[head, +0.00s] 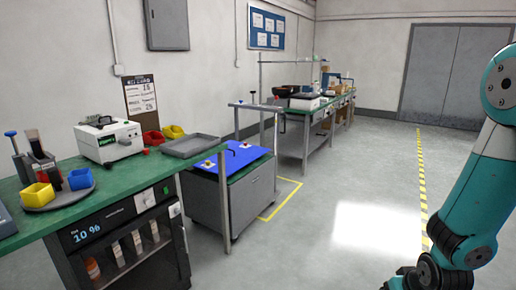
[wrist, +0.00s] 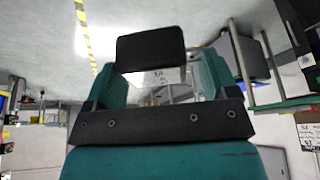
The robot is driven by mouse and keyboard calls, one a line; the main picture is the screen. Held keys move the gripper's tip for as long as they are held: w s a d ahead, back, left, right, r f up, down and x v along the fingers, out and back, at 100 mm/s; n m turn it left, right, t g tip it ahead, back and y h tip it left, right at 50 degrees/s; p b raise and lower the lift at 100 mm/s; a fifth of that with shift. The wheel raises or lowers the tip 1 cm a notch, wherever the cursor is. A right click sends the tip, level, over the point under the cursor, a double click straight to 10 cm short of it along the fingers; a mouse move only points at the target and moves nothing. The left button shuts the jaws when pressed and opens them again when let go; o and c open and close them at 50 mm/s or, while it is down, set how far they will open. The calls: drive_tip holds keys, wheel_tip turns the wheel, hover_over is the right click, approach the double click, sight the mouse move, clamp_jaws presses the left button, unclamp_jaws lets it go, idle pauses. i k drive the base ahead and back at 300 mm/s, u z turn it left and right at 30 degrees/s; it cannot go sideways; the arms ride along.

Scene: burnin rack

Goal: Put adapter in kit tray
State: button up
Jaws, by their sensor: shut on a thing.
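My gripper (wrist: 163,82) shows in the wrist view, its two teal fingers shut on a black block-shaped thing (wrist: 150,50), which I take to be the adapter. The gripper and the adapter are not seen in the head view, where only my arm shows at the right edge. A shallow grey tray (head: 190,147), likely the kit tray, lies at the right end of the green bench and looks empty. My arm is well to the right of it.
The green bench (head: 75,203) also holds a white device (head: 108,140), red and yellow bins and a round stand with tools. A grey cart (head: 245,195) with a blue top and upright posts stands beside it. The floor between bench and arm is clear.

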sight(191, 147)
drive_tip(key=z, duration=0.2)
drive_tip(key=i, duration=1.15)
drive_tip(key=u, duration=0.5)
drive_tip(key=i, duration=0.8)
drive_tip(key=u, duration=0.75)
